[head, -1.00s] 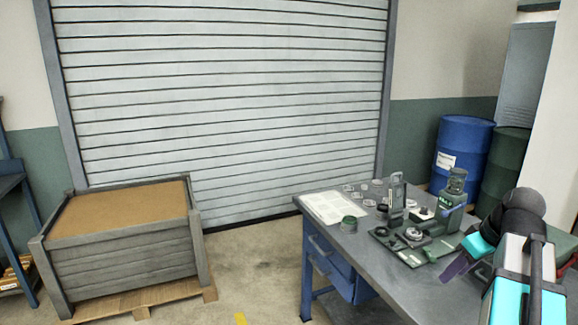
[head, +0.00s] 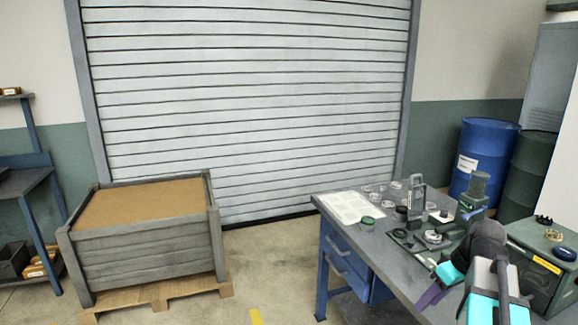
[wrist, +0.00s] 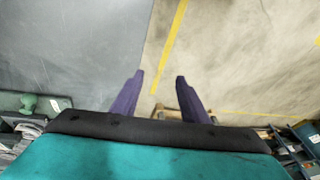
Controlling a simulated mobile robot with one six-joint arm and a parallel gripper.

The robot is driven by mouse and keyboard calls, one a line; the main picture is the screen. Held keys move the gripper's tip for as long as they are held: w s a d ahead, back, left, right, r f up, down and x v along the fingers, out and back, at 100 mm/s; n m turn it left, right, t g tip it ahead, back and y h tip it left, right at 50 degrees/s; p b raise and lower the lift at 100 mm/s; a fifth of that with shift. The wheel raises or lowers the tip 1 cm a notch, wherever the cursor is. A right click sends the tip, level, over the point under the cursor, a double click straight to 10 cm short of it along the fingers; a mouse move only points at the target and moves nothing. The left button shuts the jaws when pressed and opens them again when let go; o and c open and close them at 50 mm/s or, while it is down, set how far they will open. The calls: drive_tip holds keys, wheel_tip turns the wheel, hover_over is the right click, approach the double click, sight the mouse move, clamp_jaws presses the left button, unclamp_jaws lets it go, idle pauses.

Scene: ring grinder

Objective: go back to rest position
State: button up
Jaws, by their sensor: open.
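My gripper (wrist: 158,90) shows in the wrist view with its two purple fingers apart and nothing between them. It hangs over the front edge of the workbench, with the grey bench top on the left of that view and floor on the right. In the head view my gripper (head: 432,294) is at the lower right, by the near edge of the workbench (head: 395,280). The green ring grinder (head: 470,205) stands on the bench behind my arm, which partly hides it.
Several small rings (head: 382,190), a paper sheet (head: 350,207) and a green tin (head: 367,224) lie on the bench. A green box (head: 540,262) stands at right, drums (head: 485,160) behind. A wooden crate (head: 140,235) is on the floor at left. Floor between is clear.

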drive_tip(key=s+a+f+g, duration=0.25)
drive_tip(key=a+f, duration=0.35)
drive_tip(key=f, duration=0.3)
drive_tip(key=s+a+f+n+g, duration=0.1)
drive_tip(key=s+a+f, duration=0.2)
drive_tip(key=a+f, duration=0.5)
drive_tip(key=s+a+f+g, duration=0.2)
drive_tip(key=s+a+f, duration=0.15)
drive_tip(key=f, duration=0.75)
drive_tip(key=s+a+f+m+g+h, duration=0.2)
drive_tip(key=s+f+m, duration=0.4)
drive_tip(key=s+f, duration=1.4)
wheel_tip(320, 180, down, 2)
drive_tip(key=shift+s+a+h, duration=0.2)
drive_tip(key=shift+a+h, duration=0.3)
drive_tip(key=shift+g, duration=0.25)
drive_tip(key=shift+s, duration=0.2)
idle(2.1)
